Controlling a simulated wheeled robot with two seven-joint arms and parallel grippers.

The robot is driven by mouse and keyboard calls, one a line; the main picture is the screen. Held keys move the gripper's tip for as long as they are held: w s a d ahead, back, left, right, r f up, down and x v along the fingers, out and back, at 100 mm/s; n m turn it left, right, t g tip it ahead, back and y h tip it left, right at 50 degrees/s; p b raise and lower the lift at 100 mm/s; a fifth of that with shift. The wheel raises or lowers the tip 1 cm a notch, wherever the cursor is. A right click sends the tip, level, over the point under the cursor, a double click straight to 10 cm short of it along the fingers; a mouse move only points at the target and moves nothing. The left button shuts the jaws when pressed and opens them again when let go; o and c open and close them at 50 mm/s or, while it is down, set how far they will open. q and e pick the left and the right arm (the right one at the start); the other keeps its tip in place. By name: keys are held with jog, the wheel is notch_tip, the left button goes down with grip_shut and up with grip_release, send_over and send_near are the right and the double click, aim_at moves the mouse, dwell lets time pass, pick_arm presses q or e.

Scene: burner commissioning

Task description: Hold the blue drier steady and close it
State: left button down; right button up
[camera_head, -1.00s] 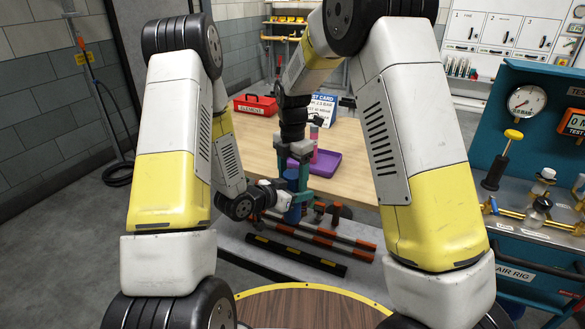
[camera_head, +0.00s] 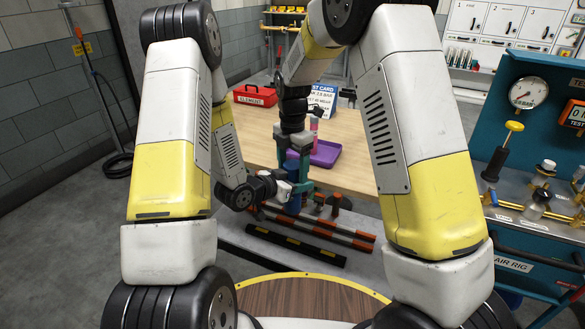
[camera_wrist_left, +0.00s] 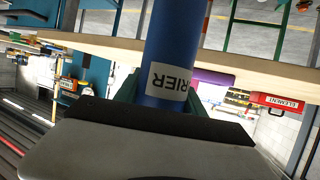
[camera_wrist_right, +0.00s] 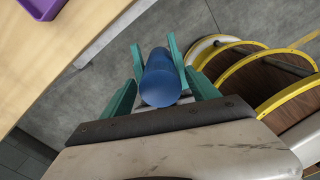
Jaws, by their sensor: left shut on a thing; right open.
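The blue drier (camera_head: 293,204) stands upright in front of the table, small and partly hidden by my grippers. In the left wrist view the drier (camera_wrist_left: 174,45) is a blue cylinder with a white label, partly readable as "RIER". My left gripper (camera_head: 286,190) comes in from the left and is shut on the drier. My right gripper (camera_head: 294,172) points down over the drier's upper end. In the right wrist view the blue round end of the drier (camera_wrist_right: 162,85) lies between the teal fingers, which are open. Whether they touch it, I cannot tell.
The wooden table (camera_head: 350,165) carries a purple tray (camera_head: 325,154), a red box (camera_head: 255,95) and a test card (camera_head: 322,100). Striped bars (camera_head: 320,232) lie low in front. The blue air rig (camera_head: 530,200) stands at the right.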

jog(key=shift+r, duration=0.1)
jog(key=shift+r, duration=2.15)
jog(key=shift+c, duration=0.4)
notch_tip(320, 180, up, 4)
jog(key=shift+f, duration=0.2)
jog(key=shift+f, duration=4.05)
